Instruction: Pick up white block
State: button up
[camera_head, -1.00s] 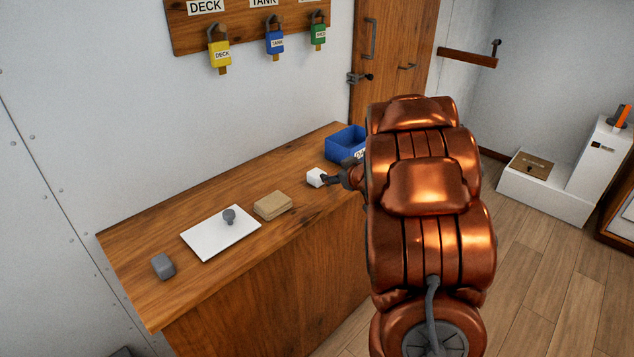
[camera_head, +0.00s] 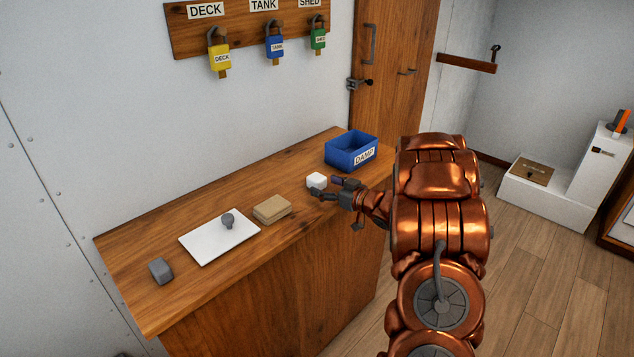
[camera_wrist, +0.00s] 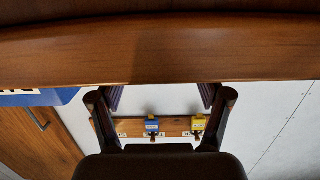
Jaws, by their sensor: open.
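The white block (camera_head: 316,180) sits on the wooden counter (camera_head: 230,180), in front of and to the left of the blue bin. My gripper (camera_head: 325,188) is open just in front of and to the right of the block, with its fingers pointing left. Nothing shows between the fingers. In the wrist view my gripper (camera_wrist: 160,97) has its two fingers spread apart. The block cannot be made out in the wrist view.
A blue bin labelled DAMP (camera_head: 365,157) stands at the counter's far end. A tan block (camera_head: 272,209), a white plate with a grey knob (camera_head: 205,243) and a grey block (camera_head: 161,270) lie to the left. Padlocks (camera_head: 275,46) hang on the wall board.

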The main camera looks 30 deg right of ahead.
aim_at(323, 183)
jog(key=shift+d+p+x, duration=0.15)
jog(key=shift+p+x, duration=0.05)
jog(key=shift+x, duration=0.95)
jog(key=shift+d+p+x, duration=0.15)
jog(key=shift+p+x, duration=0.05)
jog(key=shift+x, duration=0.95)
jog(key=shift+w, duration=0.1)
jog(key=shift+c, duration=0.3)
jog(key=c, duration=1.2)
jog(key=shift+c, duration=0.2)
